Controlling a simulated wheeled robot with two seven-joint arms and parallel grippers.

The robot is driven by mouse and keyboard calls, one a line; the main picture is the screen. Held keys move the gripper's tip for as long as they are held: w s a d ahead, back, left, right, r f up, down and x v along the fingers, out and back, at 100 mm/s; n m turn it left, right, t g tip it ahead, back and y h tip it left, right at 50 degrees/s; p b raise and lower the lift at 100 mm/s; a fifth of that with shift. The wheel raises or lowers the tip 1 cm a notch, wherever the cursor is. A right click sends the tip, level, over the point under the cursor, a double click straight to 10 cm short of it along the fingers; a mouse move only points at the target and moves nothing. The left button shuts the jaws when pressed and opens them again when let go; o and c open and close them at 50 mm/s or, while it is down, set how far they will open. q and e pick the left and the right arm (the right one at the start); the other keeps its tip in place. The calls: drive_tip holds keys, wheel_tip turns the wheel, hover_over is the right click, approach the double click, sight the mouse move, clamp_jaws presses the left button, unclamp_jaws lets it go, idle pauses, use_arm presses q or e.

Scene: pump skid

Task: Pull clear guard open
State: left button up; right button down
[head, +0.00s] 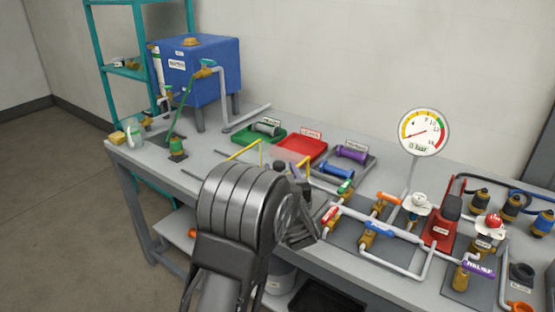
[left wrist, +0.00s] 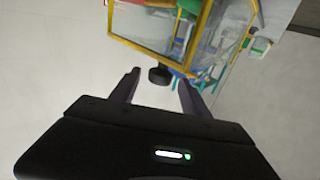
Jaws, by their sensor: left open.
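The clear guard has a yellow frame (head: 247,150). In the head view it stands on the bench, largely hidden behind my left arm. In the left wrist view its clear pane and yellow frame (left wrist: 150,42) fill the top, tilted in the picture. A black knob (left wrist: 160,75) sits at the frame's lower edge. My left gripper (left wrist: 158,79) is open, with the knob showing between its two fingertips; I cannot tell whether they touch it. In the head view the left gripper (head: 297,183) is partly hidden by my own wrist. My right gripper is not in view.
Behind the guard are a green tray (head: 249,138), a red tray (head: 318,148) and a grey tray (head: 372,162) with purple and blue cylinders. A blue tank (head: 203,80) stands back left. Pipes and valves (head: 380,228) crowd the right, under a gauge (head: 424,132).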

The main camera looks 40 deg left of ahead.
sight(278, 162)
use_arm(q)
drive_tip(key=x, duration=0.5)
drive_tip(key=shift+w+a+p, duration=0.25)
drive_tip(key=shift+a+p, duration=0.05)
drive_tip(key=shift+p, duration=0.1)
drive_tip(key=shift+c, duration=0.4)
clamp_jaws()
idle(0.6)
